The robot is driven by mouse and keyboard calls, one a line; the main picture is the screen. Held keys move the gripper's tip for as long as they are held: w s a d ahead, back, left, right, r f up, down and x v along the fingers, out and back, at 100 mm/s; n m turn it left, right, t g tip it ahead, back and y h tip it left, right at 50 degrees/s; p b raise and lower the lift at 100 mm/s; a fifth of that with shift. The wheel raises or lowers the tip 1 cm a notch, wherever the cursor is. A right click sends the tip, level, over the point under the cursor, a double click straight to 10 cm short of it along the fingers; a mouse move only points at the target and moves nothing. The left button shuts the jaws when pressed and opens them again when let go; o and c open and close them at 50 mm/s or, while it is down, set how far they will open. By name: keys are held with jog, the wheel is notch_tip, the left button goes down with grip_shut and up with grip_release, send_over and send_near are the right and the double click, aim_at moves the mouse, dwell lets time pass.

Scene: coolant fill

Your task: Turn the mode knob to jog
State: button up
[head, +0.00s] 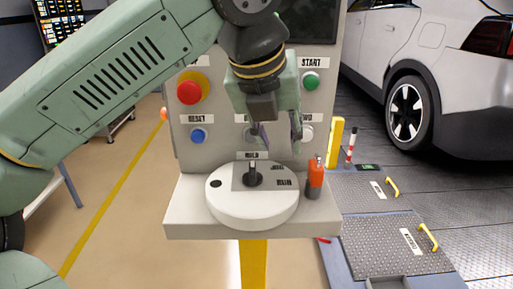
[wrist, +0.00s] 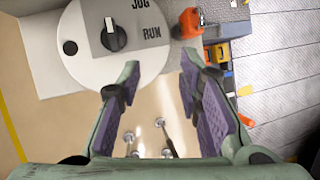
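The mode knob (head: 252,175) is black and sits on a grey plate on a round white housing (head: 225,208). In the wrist view the knob (wrist: 114,38) carries a white mark pointing towards the picture's top. The labels JOG (wrist: 140,4) and RUN (wrist: 152,32) lie to its right. In the head view a label behind the knob seems to read HOLD (head: 252,155). My gripper (head: 280,138) is open and empty, above and behind the knob, not touching it. In the wrist view its fingertips (wrist: 160,64) are apart, below and right of the knob.
The upright panel behind holds a red emergency button (head: 189,92), a green START button (head: 310,81) and a blue RESET button (head: 198,136). An orange-red object (head: 315,178) stands on the ledge just right of the housing. A white car (head: 430,60) is at the right.

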aim_at(253, 171)
jog(key=w+a+f+y, duration=0.1)
jog(key=w+f, duration=0.1)
jog(key=f, duration=0.1)
jog(key=w+a+f+n+y+p, duration=0.1)
jog(key=w+f, duration=0.1)
jog(key=f, duration=0.1)
jog(key=w+a+f+n+p, duration=0.1)
jog(key=w+a+f, duration=0.1)
jog(key=f, duration=0.2)
jog(key=shift+y, duration=0.4)
jog(key=shift+c, duration=0.6)
grip_shut()
